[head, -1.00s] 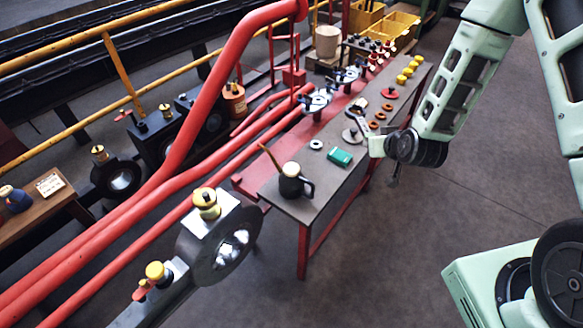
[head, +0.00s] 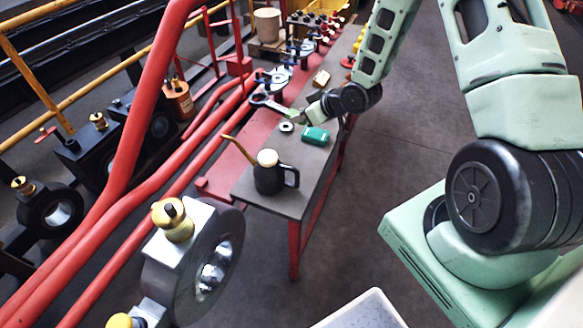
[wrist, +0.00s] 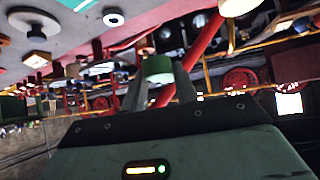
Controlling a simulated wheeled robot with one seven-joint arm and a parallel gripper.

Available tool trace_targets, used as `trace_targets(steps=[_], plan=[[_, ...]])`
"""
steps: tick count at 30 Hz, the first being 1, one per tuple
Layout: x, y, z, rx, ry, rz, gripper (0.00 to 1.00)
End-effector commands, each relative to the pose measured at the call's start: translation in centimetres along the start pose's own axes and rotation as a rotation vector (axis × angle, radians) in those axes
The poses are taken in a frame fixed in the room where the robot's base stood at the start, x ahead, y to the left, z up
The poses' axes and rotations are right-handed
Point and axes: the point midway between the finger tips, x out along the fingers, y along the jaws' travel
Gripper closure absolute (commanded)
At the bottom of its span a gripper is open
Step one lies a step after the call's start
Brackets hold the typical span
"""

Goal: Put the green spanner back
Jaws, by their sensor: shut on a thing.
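My gripper (head: 306,116) is above the long workbench (head: 232,192) in the head view, near its left edge. It is shut on the green spanner (head: 289,112), whose grey open end points left over the red plinth beside the bench. In the wrist view my gripper (wrist: 158,85) shows its two fingers closed around a green piece (wrist: 158,68), the spanner's handle seen close. The rest of the spanner is hidden there.
On the bench stand a black oil can (head: 268,178) with a long spout, a teal box (head: 315,135) and a pale ring (head: 286,127). Red pipes (head: 130,215) run along the left. A white bin (head: 365,312) is at the bottom.

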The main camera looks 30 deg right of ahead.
Motion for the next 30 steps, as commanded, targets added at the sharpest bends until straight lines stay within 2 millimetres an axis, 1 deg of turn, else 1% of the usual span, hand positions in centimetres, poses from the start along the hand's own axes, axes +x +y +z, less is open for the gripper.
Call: trace_targets(steps=[1,3,6,9,14,17,21,24,30], plan=[[1.4,0.9,2.3,-0.023,0.004,-0.024,1.0],[1.8,1.7,4.0,-0.056,0.005,-0.065,1.0],[2.2,2.6,6.0,-0.095,0.005,-0.113,1.0],[2.3,3.3,7.4,-0.123,0.005,-0.147,1.0],[2.4,3.9,8.6,-0.147,0.006,-0.177,1.0],[3.2,3.8,9.8,-0.148,0.004,-0.184,1.0],[4.8,3.8,11.7,-0.148,0.003,-0.184,1.0],[5.7,3.8,12.7,-0.15,0.004,-0.184,1.0],[6.5,3.8,13.6,-0.15,0.005,-0.183,1.0]])
